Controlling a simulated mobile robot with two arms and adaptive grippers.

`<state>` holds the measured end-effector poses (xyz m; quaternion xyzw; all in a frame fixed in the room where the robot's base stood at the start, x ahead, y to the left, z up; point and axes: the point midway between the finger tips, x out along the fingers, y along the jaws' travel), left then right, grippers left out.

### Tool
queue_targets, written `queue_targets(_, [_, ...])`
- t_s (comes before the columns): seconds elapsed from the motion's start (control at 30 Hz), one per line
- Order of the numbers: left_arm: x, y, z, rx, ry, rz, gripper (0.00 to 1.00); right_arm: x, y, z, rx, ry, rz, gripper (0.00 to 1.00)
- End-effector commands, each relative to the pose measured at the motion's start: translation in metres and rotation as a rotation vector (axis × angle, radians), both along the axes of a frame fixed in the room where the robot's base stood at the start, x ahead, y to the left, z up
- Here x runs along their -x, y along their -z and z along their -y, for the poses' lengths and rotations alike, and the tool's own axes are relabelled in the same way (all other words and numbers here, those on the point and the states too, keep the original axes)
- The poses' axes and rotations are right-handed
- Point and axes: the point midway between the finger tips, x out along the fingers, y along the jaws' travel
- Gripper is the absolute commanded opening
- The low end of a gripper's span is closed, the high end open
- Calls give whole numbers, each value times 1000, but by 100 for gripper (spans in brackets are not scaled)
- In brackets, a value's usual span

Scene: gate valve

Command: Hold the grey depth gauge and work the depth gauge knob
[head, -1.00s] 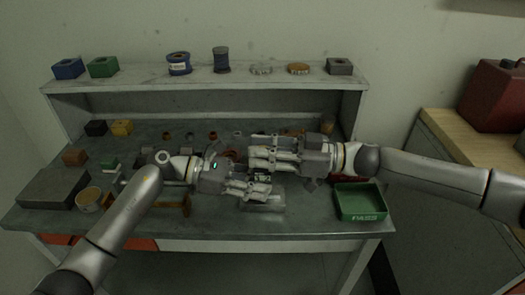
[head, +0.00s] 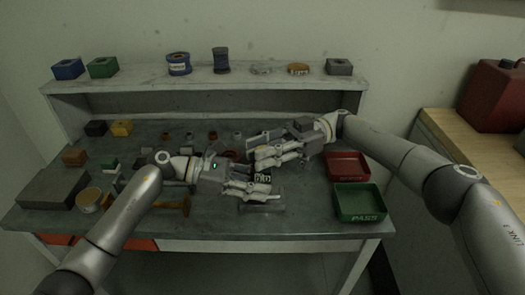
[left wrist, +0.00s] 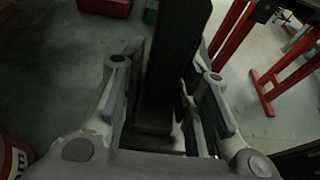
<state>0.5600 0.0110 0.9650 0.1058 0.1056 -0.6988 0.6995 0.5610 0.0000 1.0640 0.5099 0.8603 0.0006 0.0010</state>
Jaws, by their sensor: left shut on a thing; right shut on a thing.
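My left gripper (head: 270,188) is over the middle of the bench and is shut on the grey depth gauge. In the left wrist view the gauge (left wrist: 178,50) is a dark grey bar running between the fingers (left wrist: 165,110). In the head view a small dark part with pale marks (head: 262,178), seemingly of the gauge, shows between the two grippers. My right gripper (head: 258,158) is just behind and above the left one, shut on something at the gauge. Its fingers hide what they grip, and I cannot make out the knob.
A red tray (head: 348,165) and a green PASS tray (head: 360,202) stand at the right of the bench. A grey block (head: 262,207) lies in front of the left gripper. A dark grey slab (head: 52,188) and small parts occupy the left. A shelf (head: 205,83) runs behind.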

Motion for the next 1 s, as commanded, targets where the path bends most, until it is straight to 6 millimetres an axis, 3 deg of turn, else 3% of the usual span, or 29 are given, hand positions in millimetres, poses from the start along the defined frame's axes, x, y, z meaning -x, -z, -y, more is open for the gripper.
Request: queue_targets(1.0, [1,1,0,0,3,-2,17,1,1,0,2,-156,-4,0])
